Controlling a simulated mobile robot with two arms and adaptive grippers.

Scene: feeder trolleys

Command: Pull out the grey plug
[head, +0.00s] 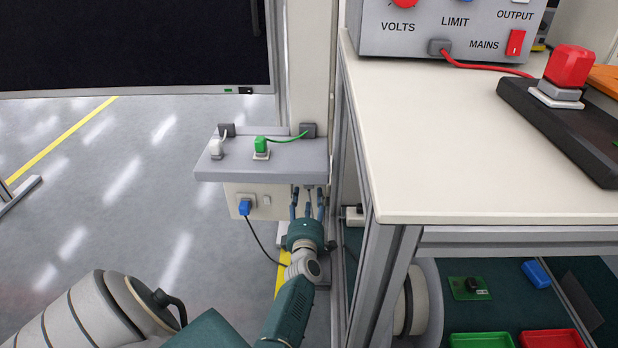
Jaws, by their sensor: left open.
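A pale grey plug (216,147) stands upright in a small socket at the left of the grey shelf (207,172). A short pale cable runs from it to a dark block behind. A green plug (260,145) with a green cable stands to its right. My left gripper (308,192) is open, below the right end of the shelf, its fingers pointing up and away. It is apart from the pale grey plug, lower and to the right. The fingertips are partly hidden by the shelf's edge, and I cannot tell whether anything is between them. My right gripper is out of view.
A blue plug (245,206) with a black cable sits in a panel under the shelf. The white bench (430,150) and its metal frame stand close right of my left arm. A red plug (568,66) sits on the bench.

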